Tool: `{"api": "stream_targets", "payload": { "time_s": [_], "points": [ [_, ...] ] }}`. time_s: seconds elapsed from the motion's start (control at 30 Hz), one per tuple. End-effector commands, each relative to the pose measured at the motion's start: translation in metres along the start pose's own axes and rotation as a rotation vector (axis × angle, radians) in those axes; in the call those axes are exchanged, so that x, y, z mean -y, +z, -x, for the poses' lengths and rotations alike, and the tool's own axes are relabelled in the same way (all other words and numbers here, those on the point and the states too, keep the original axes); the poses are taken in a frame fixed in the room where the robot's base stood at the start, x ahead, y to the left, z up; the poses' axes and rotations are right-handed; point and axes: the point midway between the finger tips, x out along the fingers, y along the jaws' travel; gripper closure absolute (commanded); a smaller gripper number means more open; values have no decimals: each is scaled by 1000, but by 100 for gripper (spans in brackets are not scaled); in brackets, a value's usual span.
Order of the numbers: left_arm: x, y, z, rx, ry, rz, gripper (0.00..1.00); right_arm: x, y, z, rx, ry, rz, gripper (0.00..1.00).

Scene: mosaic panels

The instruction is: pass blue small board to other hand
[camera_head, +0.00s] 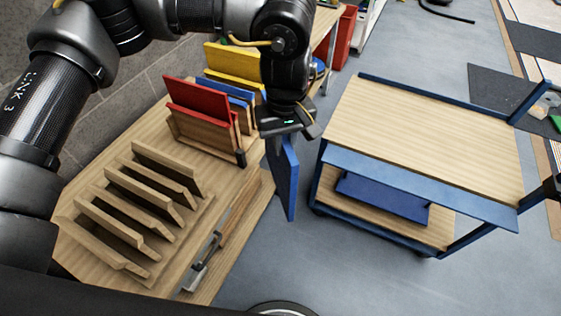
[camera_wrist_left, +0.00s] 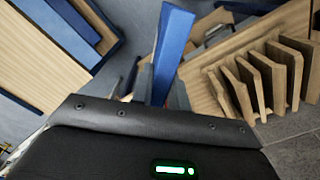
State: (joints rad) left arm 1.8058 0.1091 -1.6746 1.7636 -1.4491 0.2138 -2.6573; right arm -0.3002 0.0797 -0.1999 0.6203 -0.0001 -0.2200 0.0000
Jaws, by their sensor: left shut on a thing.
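My left gripper (camera_head: 287,124) is shut on a blue small board (camera_head: 284,178) and holds it upright, hanging down past the right edge of the wooden table. Another blue board (camera_head: 236,93) stands in the wooden rack behind the red boards. My right gripper is not in view.
A blue cart (camera_head: 425,140) stands to the right, with grey floor between.

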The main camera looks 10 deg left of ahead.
Motion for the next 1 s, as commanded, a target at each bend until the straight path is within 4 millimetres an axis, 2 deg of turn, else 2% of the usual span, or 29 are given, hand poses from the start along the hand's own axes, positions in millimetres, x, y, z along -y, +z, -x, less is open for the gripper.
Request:
{"api": "stream_targets", "payload": {
  "time_s": [0.03,0.1,0.6,0.8,1.0],
  "points": [
    [-1,-1,18,-6,6,0,100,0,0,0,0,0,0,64],
    [-1,-1,39,-8,6,0,100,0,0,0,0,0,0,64],
    [-1,0,184,-8,5,3,100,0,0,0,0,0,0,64],
    [-1,0,231,-7,3,2,100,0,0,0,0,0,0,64],
    [0,0,258,-4,0,2,100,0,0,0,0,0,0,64]
  ]
}}
